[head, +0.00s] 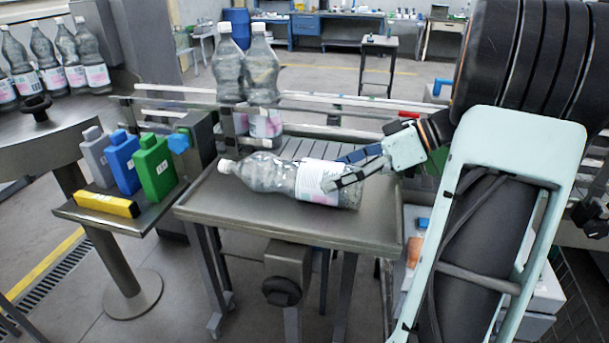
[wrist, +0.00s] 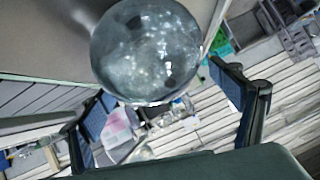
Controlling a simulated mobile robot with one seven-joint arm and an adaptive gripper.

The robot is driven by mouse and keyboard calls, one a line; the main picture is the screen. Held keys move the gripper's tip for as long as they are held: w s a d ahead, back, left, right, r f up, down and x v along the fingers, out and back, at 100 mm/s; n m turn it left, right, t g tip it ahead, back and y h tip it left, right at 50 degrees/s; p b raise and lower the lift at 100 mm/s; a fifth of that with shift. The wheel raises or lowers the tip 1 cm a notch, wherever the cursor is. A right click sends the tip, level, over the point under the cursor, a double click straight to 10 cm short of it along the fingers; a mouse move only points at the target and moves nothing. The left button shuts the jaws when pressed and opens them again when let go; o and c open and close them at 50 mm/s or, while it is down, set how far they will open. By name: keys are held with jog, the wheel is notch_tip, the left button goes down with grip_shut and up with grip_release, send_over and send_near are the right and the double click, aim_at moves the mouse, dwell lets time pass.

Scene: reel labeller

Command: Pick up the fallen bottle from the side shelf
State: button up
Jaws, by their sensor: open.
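The fallen bottle (head: 262,175) is clear plastic with a white and pink label. It lies on its side on the grey side shelf (head: 220,208), cap to the left and base to the right. My gripper (head: 333,172) is open at the label and base end. One finger crosses in front of the label and the other shows behind it, above the bottle. In the wrist view the round base of the bottle (wrist: 147,48) faces me, above and partly between the open fingers (wrist: 160,80). I cannot tell whether either finger touches it.
Two upright bottles (head: 246,68) stand just behind the shelf, near the rail. On the left, a small side table holds grey, blue and green containers (head: 153,168) and a yellow block (head: 106,204). More bottles (head: 60,60) stand on a round table at far left.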

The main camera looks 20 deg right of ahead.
jog(key=shift+t+y, duration=0.6)
jog(key=shift+t, duration=0.2)
jog(key=s+d, duration=0.1)
jog(key=d, duration=0.1)
jog(key=s+d+r, duration=0.1)
jog(key=s, duration=0.1)
jog(key=shift+s+d, duration=0.25)
jog(key=shift+d, duration=0.15)
jog(key=p+x, duration=0.1)
jog(key=x, duration=0.2)
jog(key=p+x, duration=0.1)
jog(key=x, duration=0.3)
jog(key=shift+w+f, duration=0.15)
jog(key=shift+w, duration=0.25)
jog(key=c, duration=2)
jog(key=shift+w, duration=0.1)
jog(key=shift+c, duration=0.9)
jog(key=shift+r, duration=0.25)
